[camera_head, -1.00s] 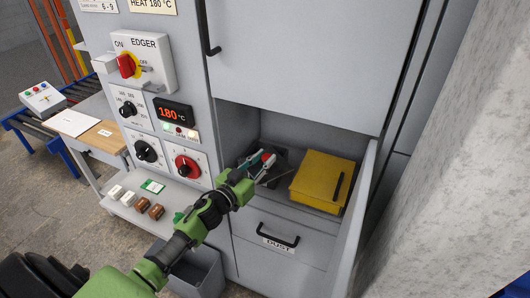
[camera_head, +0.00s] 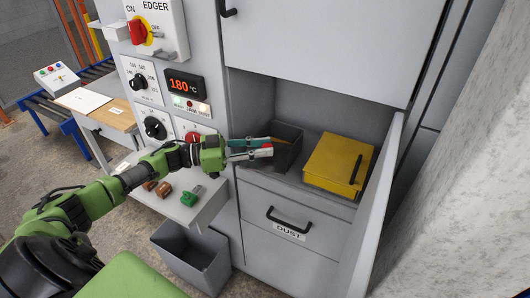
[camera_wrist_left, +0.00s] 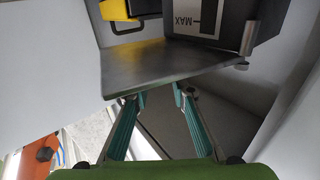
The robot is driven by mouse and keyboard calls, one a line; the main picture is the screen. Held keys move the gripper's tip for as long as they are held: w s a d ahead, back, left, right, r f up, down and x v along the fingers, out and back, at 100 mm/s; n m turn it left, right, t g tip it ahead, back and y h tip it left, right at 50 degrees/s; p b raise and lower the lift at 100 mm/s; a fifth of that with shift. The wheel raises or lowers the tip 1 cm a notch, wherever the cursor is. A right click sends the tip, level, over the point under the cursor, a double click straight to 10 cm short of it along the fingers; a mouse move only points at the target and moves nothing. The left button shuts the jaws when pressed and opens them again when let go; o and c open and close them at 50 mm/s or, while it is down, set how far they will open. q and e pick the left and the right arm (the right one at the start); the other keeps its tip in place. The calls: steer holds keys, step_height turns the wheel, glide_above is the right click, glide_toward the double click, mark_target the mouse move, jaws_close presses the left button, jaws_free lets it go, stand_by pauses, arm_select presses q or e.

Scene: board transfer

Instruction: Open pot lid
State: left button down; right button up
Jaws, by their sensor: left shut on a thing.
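The pot is a dark grey box (camera_head: 287,158) at the left of the open bay, with a little yellow-orange showing at its top. In the left wrist view a dark box with a MAX mark (camera_wrist_left: 230,18) stands behind a flat dark metal plate (camera_wrist_left: 165,66), which appears to be the lid. My left gripper (camera_head: 262,147) is at the pot's left front, fingers pointing right. In the wrist view its teal fingertips (camera_wrist_left: 156,97) meet the plate's near edge, shut on it. The exact grip is partly hidden. My right gripper is not in view.
A yellow box (camera_head: 325,158) with a black handle stands right of the pot. A grey side panel (camera_head: 375,205) bounds the bay on the right. Below are the DUST drawer (camera_head: 262,236) and a grey bin (camera_head: 182,268).

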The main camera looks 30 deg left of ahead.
arm_select(q)
steer(key=shift+s+a, duration=0.1)
steer(key=shift+s, duration=0.05)
stand_by(0.4)
steer(key=c, duration=1.8)
jaws_free()
steer(key=shift+o, duration=0.2)
steer(key=v, duration=1.1)
steer(key=shift+a, duration=0.5)
steer(key=shift+c, duration=0.4)
